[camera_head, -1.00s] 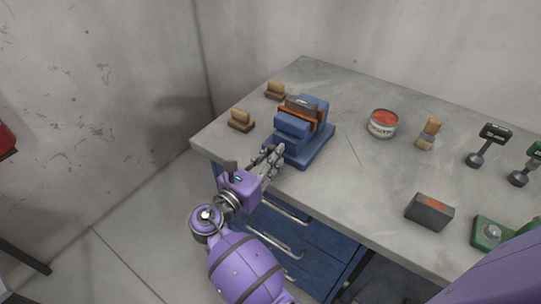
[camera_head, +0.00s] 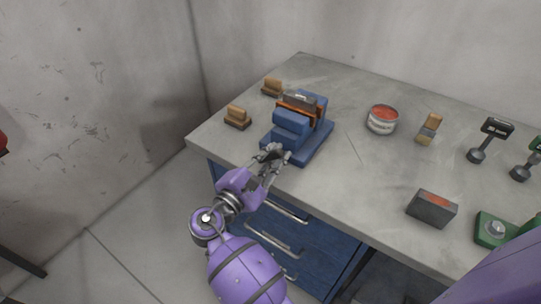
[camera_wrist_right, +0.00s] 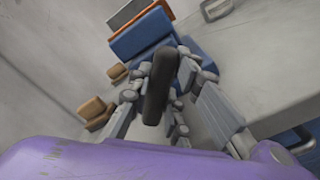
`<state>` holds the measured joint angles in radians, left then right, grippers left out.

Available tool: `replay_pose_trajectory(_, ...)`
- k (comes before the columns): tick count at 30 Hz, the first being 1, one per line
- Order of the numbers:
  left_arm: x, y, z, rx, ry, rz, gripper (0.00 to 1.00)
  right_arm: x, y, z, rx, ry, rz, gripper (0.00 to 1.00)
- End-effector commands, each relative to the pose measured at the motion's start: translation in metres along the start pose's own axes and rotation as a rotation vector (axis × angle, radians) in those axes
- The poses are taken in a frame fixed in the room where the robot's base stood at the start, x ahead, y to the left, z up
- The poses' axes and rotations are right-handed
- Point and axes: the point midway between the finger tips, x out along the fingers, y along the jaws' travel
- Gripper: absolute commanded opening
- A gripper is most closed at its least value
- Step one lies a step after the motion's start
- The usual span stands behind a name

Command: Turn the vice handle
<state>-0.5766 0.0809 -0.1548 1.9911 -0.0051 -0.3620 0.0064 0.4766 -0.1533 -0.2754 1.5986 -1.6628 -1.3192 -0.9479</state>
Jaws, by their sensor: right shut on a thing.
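The blue vice (camera_head: 292,132) stands near the front left corner of the workbench, with an orange and grey piece (camera_head: 299,103) between its jaws. My right gripper (camera_head: 270,158) is at the vice's front end. In the right wrist view its two jointed fingers (camera_wrist_right: 158,95) are shut on the dark vice handle (camera_wrist_right: 157,82), which lies lengthwise between them. The blue vice body (camera_wrist_right: 143,35) is just beyond it. In the head view the handle is mostly hidden by the fingers. My left gripper is not in view.
The grey workbench (camera_head: 345,165) has blue drawers with metal handles below. Two wooden-topped brushes (camera_head: 237,118) (camera_head: 272,87) lie left of the vice. A red-topped can (camera_head: 382,119), another brush (camera_head: 429,128) and a dark box (camera_head: 432,208) are to the right. Bare bench lies between.

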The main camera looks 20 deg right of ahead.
Motion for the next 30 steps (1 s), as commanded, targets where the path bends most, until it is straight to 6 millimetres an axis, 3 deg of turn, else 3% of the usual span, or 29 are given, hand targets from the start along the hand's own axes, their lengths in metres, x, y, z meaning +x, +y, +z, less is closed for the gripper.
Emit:
replay_pose_trajectory(20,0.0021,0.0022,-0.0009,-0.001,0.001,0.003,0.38,-0.0004,-0.0004,-0.0002,0.076,0.002,-0.002,0.0)
replay_pose_trajectory(21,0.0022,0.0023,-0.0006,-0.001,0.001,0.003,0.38,-0.0004,-0.0004,-0.0002,0.076,0.002,-0.002,0.21)
replay_pose_trajectory(24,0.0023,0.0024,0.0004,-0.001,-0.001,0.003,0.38,-0.0004,-0.0003,-0.0001,0.075,0.002,-0.001,0.34)
replay_pose_trajectory(30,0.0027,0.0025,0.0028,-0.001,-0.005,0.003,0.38,-0.0003,-0.0005,-0.0001,0.073,0.001,-0.001,0.38)
